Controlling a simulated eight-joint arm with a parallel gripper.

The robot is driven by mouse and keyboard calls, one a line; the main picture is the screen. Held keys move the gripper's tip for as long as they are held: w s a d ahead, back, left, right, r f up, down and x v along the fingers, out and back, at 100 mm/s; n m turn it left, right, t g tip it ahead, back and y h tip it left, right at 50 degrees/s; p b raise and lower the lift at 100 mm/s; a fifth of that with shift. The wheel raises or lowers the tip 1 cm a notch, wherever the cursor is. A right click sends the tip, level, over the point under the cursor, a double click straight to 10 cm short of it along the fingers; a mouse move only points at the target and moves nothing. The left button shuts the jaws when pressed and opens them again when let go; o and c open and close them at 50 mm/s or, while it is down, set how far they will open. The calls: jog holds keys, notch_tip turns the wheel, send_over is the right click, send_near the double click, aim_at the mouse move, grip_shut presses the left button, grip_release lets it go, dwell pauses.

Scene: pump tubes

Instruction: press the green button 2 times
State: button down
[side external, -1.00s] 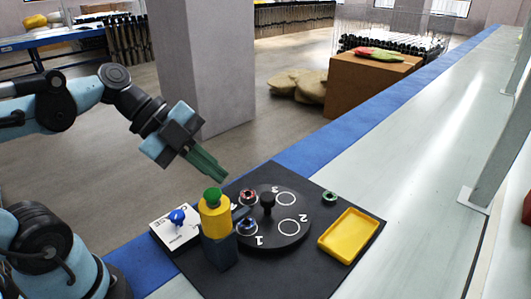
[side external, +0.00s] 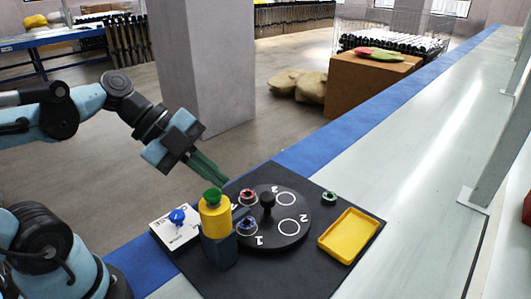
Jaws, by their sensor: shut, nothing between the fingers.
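The green button (side external: 212,195) is a dome on top of a yellow cylinder (side external: 215,218), which stands on a dark block (side external: 220,250). The dome is clear of the gripper in this view. My gripper (side external: 224,181), with dark green fingers, is shut and empty. It points down to the right, and its fingertips are slightly above and to the right of the button in the picture. I cannot tell how far they are from it in depth.
A black mat (side external: 285,278) holds a dark round turntable (side external: 290,236) with a central knob, red and blue ringed parts (side external: 247,222), and numbered circles. A white box with a blue knob (side external: 177,217) stands left. A yellow tray (side external: 349,236) and a small green ringed part (side external: 329,197) lie right.

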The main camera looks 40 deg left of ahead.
aim_at(214, 188)
jog(key=shift+f, duration=0.4)
dwell(0.3)
jog(key=shift+r, duration=1)
notch_tip(214, 188, up, 6)
dwell(0.5)
dwell(2.3)
jog(key=shift+s+f, duration=0.25)
jog(key=shift+f, duration=0.9)
jog(key=shift+s+f, duration=0.25)
jog(key=shift+f, duration=0.9)
jog(key=shift+s+f, duration=0.25)
jog(key=shift+f, duration=0.9)
